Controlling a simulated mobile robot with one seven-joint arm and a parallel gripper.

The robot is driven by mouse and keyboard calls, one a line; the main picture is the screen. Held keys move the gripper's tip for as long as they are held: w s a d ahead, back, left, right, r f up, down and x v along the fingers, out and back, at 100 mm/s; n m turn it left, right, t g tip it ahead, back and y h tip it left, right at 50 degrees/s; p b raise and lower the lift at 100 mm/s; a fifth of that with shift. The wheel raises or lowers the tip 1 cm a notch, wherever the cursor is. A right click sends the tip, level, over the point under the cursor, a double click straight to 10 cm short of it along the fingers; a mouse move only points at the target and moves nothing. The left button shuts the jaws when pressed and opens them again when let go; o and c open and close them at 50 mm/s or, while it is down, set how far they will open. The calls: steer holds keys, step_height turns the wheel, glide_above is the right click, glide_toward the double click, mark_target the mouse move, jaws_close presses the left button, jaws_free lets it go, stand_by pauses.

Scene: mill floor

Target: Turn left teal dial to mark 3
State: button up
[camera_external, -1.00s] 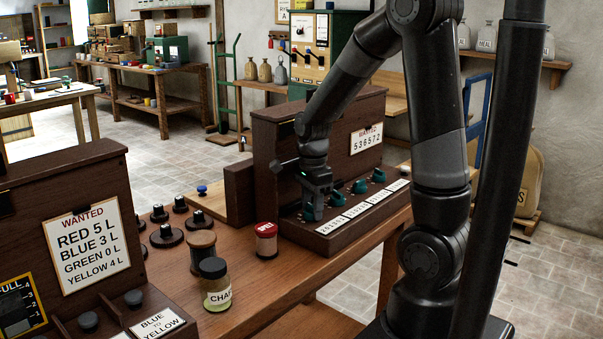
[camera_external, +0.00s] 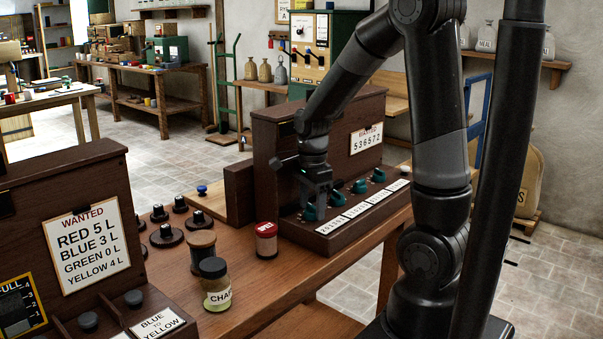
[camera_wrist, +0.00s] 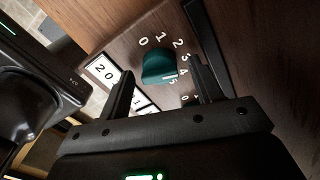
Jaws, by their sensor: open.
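The left teal dial (camera_external: 309,213) is at the left end of the row on the brown cabinet's sloped panel, partly hidden by my gripper. In the wrist view the teal dial (camera_wrist: 158,66) has a white line across its lower edge, its right end close to the marks 4 and 5. White numbers 0 to 5 curve around its top and right. My gripper (camera_external: 318,203) points down at this dial. In the wrist view my open gripper (camera_wrist: 162,72) has one finger on each side of the dial; I cannot tell whether they touch it.
Other teal dials (camera_external: 360,187) run to the right along the panel, above white number cards (camera_external: 357,210). A "WANTED 536572" sign (camera_external: 366,138) hangs on the cabinet. A red-lidded jar (camera_external: 266,240) and a labelled glass jar (camera_external: 215,285) stand on the table to the left.

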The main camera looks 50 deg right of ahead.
mark_target(312, 206)
step_height(312, 206, up, 10)
stand_by(0.4)
steer(key=shift+r, duration=0.1)
steer(key=s+a+r+n+t, duration=0.2)
steer(key=s+n, duration=0.4)
steer(key=n, duration=0.4)
steer(key=s+a+r+n+t, duration=0.3)
steer(key=s+a+r+n, duration=0.2)
steer(key=n, duration=0.6)
steer(key=shift+s+a+r+n+t, duration=0.15)
steer(key=shift+s+a+n+t, duration=0.15)
steer(key=shift+s, duration=0.2)
